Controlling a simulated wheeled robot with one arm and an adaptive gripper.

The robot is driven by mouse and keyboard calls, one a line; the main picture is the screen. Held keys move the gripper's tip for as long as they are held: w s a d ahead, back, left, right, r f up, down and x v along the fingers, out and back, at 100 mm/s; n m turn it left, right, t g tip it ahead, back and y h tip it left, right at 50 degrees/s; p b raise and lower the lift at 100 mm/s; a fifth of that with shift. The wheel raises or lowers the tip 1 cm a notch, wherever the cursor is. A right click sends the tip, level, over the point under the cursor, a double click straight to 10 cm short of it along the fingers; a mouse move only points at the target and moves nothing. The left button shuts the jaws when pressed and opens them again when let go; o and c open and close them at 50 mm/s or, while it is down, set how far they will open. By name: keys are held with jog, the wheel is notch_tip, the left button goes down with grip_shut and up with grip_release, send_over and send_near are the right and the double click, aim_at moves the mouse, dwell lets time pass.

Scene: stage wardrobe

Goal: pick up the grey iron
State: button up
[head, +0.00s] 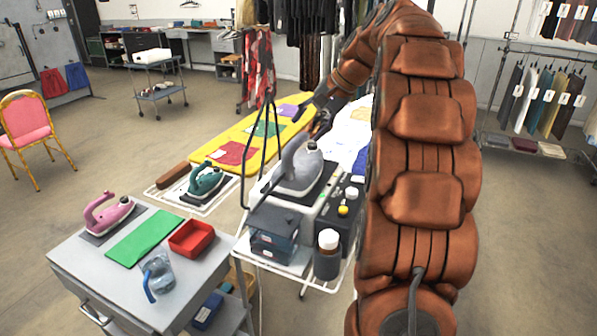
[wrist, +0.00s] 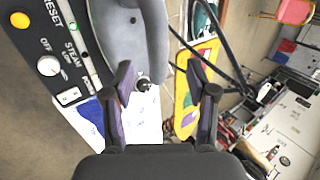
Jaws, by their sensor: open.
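The grey iron (head: 302,170) stands on the steam station (head: 318,208), at the near end of a white ironing board. In the wrist view the grey iron (wrist: 132,45) fills the upper middle, beside the station's panel (wrist: 62,50) of knobs and buttons. My gripper (head: 318,122) is at the iron's far end in the head view, partly hidden by my arm. In the wrist view my gripper (wrist: 166,82) has its two fingers wide apart with nothing between the tips. The iron's rear end lies just beyond the left finger. I cannot tell whether they touch.
A teal iron (head: 205,181) rests by the yellow ironing board (head: 225,168). A pink iron (head: 108,213), green cloth (head: 142,236), red tray (head: 191,238) and clear jug (head: 158,272) stand on the grey cart. A dark bottle (head: 327,262) and thin dark cord loops are near the station.

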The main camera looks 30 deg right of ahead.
aim_at(299, 138)
jog(key=shift+s+p+x, duration=0.2)
jog(key=shift+p+x, duration=0.95)
jog(key=shift+x, duration=2.25)
jog(key=shift+a+f, duration=0.1)
jog(key=shift+c, duration=0.2)
grip_shut()
